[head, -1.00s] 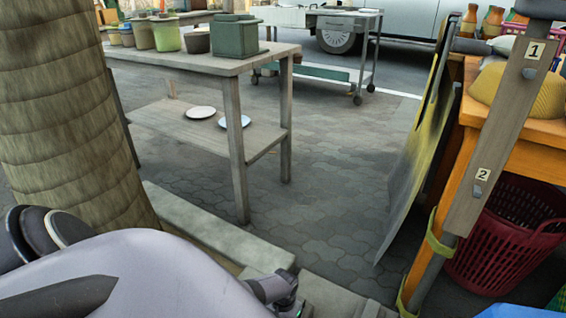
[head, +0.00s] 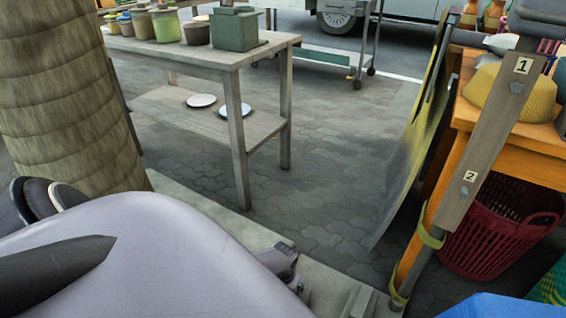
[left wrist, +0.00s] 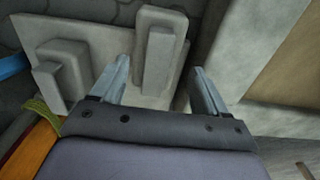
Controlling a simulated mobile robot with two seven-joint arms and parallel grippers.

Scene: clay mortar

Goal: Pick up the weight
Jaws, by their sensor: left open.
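What looks like the weight, a grey slab (left wrist: 98,38) with raised blocks, fills the upper left of the left wrist view. One upright block (left wrist: 158,62) stands between the fingers of my left gripper (left wrist: 161,66), which is open. Gaps show on both sides of the block, and I cannot tell whether either finger touches it. A smaller stepped block (left wrist: 62,75) rises at the slab's left. In the head view a bit of grey block (head: 360,302) shows at the bottom edge; my arm hides most of the area. My right gripper is not in view.
An orange table (head: 468,110) with a numbered post (head: 480,140) and a red basket (head: 500,225) stand at right. A pale stone curb (head: 215,215) runs by my arm. A wooden table (head: 190,58) with pots stands behind. The paving between is clear.

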